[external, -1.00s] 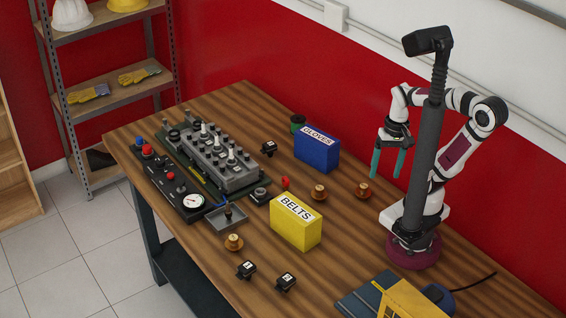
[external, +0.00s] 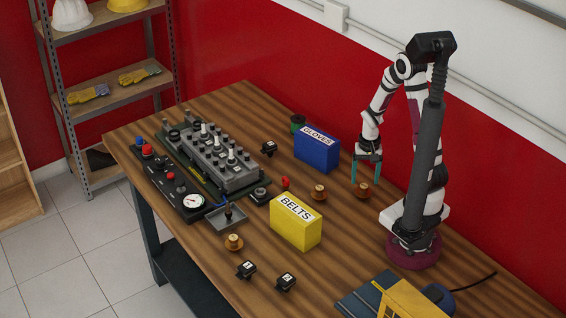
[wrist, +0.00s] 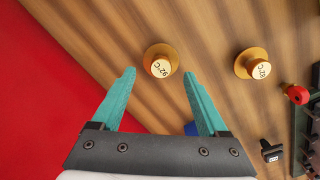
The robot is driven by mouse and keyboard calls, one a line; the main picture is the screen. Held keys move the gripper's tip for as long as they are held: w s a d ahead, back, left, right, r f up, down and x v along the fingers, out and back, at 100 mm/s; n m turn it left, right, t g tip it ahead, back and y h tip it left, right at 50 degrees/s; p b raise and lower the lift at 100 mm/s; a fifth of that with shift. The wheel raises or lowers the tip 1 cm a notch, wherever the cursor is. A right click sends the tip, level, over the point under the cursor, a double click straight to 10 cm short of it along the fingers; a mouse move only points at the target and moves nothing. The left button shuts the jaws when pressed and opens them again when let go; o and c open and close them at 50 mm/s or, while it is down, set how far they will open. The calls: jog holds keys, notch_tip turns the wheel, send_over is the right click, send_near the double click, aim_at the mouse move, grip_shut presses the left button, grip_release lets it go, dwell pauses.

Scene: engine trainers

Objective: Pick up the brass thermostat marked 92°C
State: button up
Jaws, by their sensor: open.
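The brass thermostat marked 92°C (wrist: 161,60) stands upright on the table in the wrist view, its pale round top showing the print. It lies ahead of and between my gripper's (wrist: 158,74) two teal fingertips. My gripper (external: 366,176) is open and empty. In the external view it points down just above this thermostat (external: 364,190); contact is not visible. A second brass thermostat (wrist: 251,63) stands to the right in the wrist view, its print hard to read; it also shows in the external view (external: 319,192). A third similar brass piece (external: 233,242) stands in front of the yellow box.
The blue GLOVES box (external: 317,150) stands behind and left of my gripper. The yellow BELTS box (external: 296,222) is nearer the front. A red knob (wrist: 296,93) lies near the second thermostat. The engine trainer (external: 218,160) fills the left of the table. The red wall is behind.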

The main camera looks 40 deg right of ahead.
aim_at(364, 186)
notch_tip(364, 186, down, 5)
jog(key=shift+a+f, duration=0.15)
jog(key=c, duration=1.1)
